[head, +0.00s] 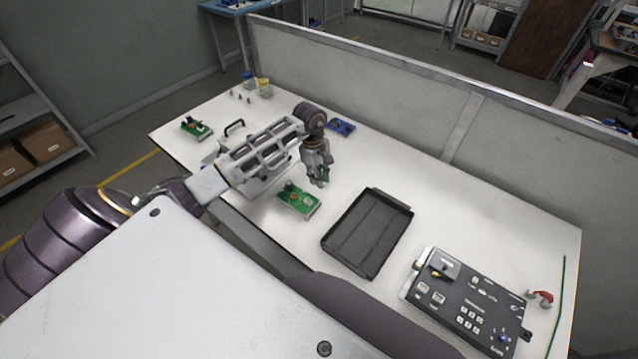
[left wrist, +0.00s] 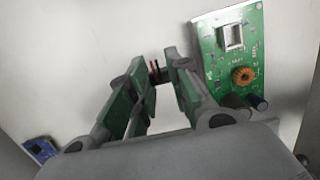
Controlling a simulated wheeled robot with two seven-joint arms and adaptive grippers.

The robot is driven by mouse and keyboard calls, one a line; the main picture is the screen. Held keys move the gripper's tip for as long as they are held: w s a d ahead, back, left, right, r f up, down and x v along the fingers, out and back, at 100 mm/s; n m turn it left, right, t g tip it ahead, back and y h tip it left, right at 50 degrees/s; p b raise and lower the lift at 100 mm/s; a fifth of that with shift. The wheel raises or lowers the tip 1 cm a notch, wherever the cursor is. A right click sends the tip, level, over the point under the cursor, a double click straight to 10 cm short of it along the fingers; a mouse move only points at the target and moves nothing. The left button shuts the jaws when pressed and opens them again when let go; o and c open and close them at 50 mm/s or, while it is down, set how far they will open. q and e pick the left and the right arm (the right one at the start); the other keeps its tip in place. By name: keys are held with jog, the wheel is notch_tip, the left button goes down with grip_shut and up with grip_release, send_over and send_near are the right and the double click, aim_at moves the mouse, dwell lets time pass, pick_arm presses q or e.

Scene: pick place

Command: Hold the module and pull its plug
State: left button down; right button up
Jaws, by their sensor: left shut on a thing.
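My left gripper (head: 319,180) is above the table, just behind a green circuit board module (head: 299,199). In the left wrist view its fingertips (left wrist: 160,72) are close together on a small dark piece with a bit of red (left wrist: 154,68), too small to identify; I take it for a plug. The green module (left wrist: 232,62) shows at the right of that view, apart from the fingers, with a silver socket, a copper coil and a dark cylinder. A second green board (head: 196,128) lies at the table's far left. My right gripper is not in view.
A black tray (head: 330,238) lies right of the module. A black panel (head: 440,309) with switches sits at the front right, near a red-handled item (head: 543,297). A blue board (head: 341,127) lies behind the gripper. A grey partition (head: 400,95) closes the back.

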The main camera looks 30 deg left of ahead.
pick_arm(q)
notch_tip(320, 180, down, 3)
jog(key=shift+r, duration=0.2)
jog(key=shift+f, duration=0.3)
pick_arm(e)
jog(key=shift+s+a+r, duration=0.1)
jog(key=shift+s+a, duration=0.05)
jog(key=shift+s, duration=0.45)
pick_arm(q)
jog(key=shift+f, duration=0.1)
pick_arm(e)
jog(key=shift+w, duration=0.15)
pick_arm(q)
jog(key=c, duration=1.3)
grip_release()
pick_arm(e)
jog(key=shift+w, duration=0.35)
